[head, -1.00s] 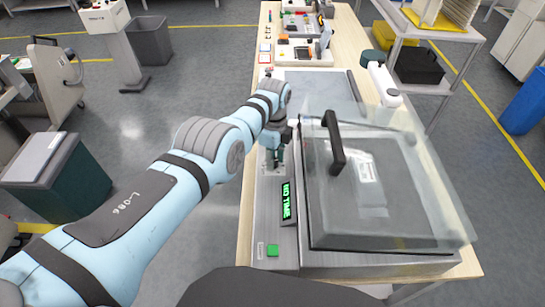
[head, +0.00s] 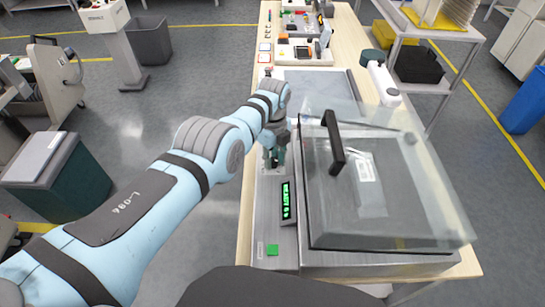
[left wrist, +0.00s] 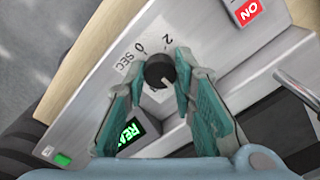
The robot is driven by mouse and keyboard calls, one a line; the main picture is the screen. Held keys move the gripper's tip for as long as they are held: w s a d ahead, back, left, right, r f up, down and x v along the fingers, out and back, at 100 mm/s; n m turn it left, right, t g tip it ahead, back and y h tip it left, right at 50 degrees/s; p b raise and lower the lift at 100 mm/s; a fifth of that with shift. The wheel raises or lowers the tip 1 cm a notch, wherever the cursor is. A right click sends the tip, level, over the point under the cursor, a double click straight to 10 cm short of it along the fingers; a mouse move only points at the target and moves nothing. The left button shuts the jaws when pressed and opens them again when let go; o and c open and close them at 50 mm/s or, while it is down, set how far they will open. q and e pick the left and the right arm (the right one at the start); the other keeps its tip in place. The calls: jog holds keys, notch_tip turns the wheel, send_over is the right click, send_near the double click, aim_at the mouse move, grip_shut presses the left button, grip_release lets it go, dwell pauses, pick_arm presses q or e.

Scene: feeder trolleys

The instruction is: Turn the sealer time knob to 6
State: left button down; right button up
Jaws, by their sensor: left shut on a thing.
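The sealer (head: 285,240) stands on the bench with a clear lid (head: 430,195) and a dark handle. Its time knob (left wrist: 160,68) is black with a pale pointer mark, turned to the lower right in the left wrist view. Labels "0 SEC" and "2" show beside it; other dial numbers are hidden by the fingers. My left gripper (left wrist: 160,92) has its teal fingers shut on the knob; the gripper also shows in the head view (head: 274,158). The display (head: 287,203) has green text that looks like "READY 6", partly cut off in the left wrist view.
A green button (head: 272,250) sits on the sealer's near left corner and a red ON switch (left wrist: 247,11) shows past the knob. The bench beyond holds several small items.

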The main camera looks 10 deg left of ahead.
aim_at(273, 161)
pick_arm(q)
jog(key=shift+s+f, duration=0.25)
jog(key=c, duration=1.3)
grip_release()
jog(key=shift+d, duration=0.1)
jog(key=shift+c, duration=0.2)
jog(key=shift+w+r, duration=0.15)
jog(key=shift+w+r, duration=0.1)
jog(key=shift+r, duration=0.2)
notch_tip(273, 161, up, 11)
jog(key=shift+r, duration=0.2)
